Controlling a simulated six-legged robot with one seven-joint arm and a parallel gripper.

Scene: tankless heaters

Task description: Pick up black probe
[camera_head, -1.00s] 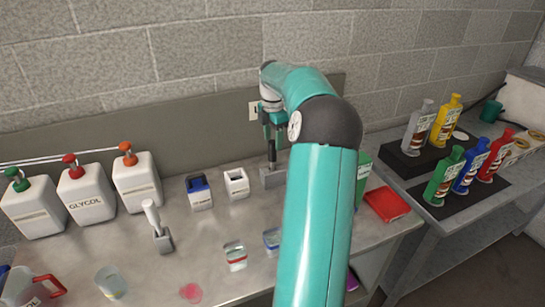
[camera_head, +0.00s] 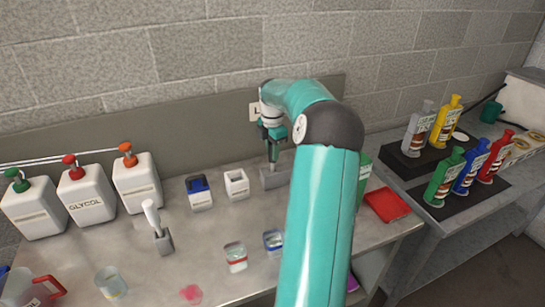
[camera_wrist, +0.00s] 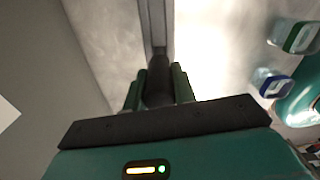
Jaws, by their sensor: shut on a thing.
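The black probe stands upright at the back of the bench, mostly covered by my gripper (camera_head: 272,136) in the head view. Its lower part (camera_head: 273,153) shows above a grey holder (camera_head: 273,180). In the wrist view the dark probe (camera_wrist: 157,88) lies between the two green fingers of my gripper (camera_wrist: 158,82), which are shut on it. The grey holder (camera_wrist: 154,28) runs beyond it. The probe appears to be still in the holder.
A white-handled probe (camera_head: 151,214) stands in another grey holder (camera_head: 164,242). A blue-topped box (camera_head: 199,192) and a white box (camera_head: 237,184) stand left of my gripper. Jugs, including one marked glycol (camera_head: 87,195), line the left. A wall is close behind.

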